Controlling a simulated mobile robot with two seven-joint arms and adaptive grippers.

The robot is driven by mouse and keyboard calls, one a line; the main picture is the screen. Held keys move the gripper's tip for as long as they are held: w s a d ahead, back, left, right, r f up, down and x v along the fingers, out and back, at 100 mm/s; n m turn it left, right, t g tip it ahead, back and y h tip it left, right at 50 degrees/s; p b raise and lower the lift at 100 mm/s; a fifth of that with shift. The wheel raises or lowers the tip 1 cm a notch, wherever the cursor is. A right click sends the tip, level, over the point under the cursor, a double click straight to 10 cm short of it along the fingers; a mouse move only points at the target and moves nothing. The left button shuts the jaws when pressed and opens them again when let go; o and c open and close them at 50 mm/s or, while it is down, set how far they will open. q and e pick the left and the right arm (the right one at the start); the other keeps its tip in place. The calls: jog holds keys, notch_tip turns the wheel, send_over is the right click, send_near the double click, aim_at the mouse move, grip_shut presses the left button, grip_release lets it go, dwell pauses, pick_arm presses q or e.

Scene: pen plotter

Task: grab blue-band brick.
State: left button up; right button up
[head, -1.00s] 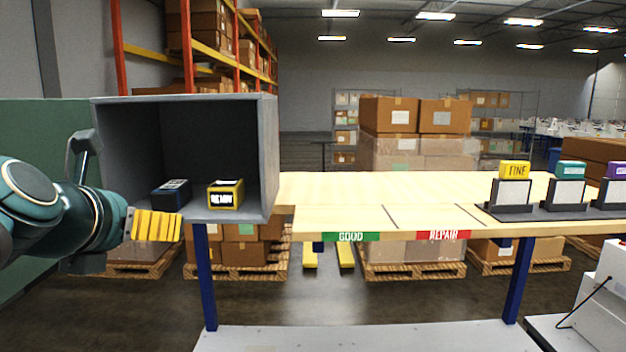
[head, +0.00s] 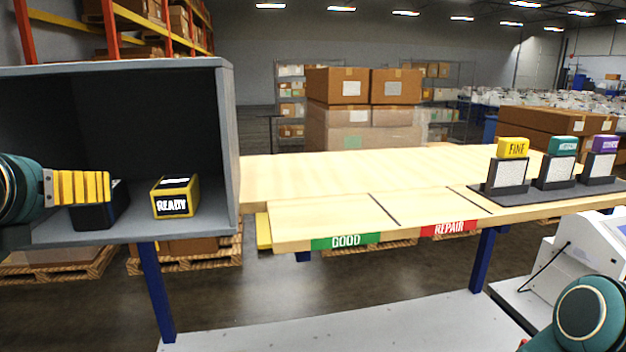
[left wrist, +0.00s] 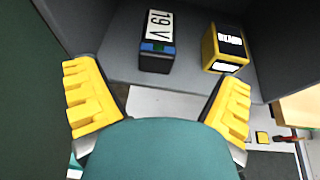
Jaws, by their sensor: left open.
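The blue-band brick (left wrist: 156,42) is a dark block in the grey open-fronted box. In the left wrist view its top has a white label reading "19 V" and a blue band at the near end. In the head view the brick (head: 97,216) is partly hidden behind my left gripper (head: 104,188). In the left wrist view my left gripper (left wrist: 160,88) is open, its yellow ribbed fingers wide apart. The brick lies ahead of the fingers, with nothing held between them. My right gripper is not in view; only part of my right arm shows at the lower right.
A yellow-and-black brick (head: 175,197) labelled "READY" stands right of the dark brick. The box's right wall (head: 227,150) is close to it. The wooden table (head: 350,170) has GOOD (head: 345,242) and REPAIR (head: 449,229) bays, mostly clear. Labelled stands (head: 507,172) are at the right.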

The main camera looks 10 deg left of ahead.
aim_at(102, 204)
pick_arm(q)
jog(key=x, duration=1.2)
jog(key=shift+w+a, duration=0.1)
jog(key=shift+a, duration=0.05)
jog(key=c, duration=1.4)
